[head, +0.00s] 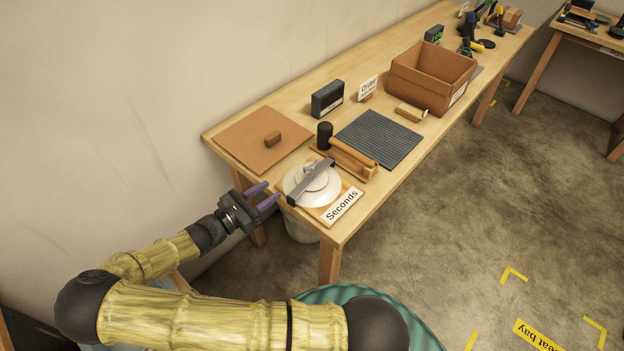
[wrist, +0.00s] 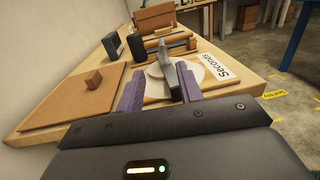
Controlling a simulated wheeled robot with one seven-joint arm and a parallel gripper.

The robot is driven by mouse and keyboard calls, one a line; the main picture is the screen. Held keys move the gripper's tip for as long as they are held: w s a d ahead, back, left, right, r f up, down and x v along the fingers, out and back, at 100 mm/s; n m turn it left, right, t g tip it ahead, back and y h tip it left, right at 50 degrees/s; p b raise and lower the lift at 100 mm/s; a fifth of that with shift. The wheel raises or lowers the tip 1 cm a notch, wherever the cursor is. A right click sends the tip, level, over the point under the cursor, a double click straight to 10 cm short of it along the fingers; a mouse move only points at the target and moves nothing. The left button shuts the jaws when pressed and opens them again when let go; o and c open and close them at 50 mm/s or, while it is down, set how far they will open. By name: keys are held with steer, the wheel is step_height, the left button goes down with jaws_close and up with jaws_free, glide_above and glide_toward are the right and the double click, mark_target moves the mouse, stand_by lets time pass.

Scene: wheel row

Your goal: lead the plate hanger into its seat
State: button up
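A long grey bar (head: 311,182), which may be the plate hanger, lies slantwise across white round plates (head: 325,193) on a wooden board (head: 349,191) labelled "Seconds". In the wrist view the grey bar (wrist: 174,82) shows ahead, close to the right finger in the picture, which hides part of it. The plates (wrist: 155,70) show there too. My gripper (head: 273,190) is open, with two purple fingers apart, just left of the plates at the table's end. Nothing is held between the fingertips (wrist: 160,75). I cannot tell which part is the hanger's seat.
A brown board with a small block (head: 273,139) lies left. A dark ribbed mat (head: 379,139), dark box (head: 327,98) and brown crate (head: 430,79) are farther along. The floor at right is open.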

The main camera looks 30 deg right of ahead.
steer(key=p, duration=0.3)
glide_toward(315, 161)
steer(key=x, duration=0.4)
steer(key=shift+w+d+f, duration=0.1)
steer(key=shift+d, duration=0.25)
steer(key=shift+p+x, duration=0.65)
steer(key=shift+x, duration=2)
jaws_close()
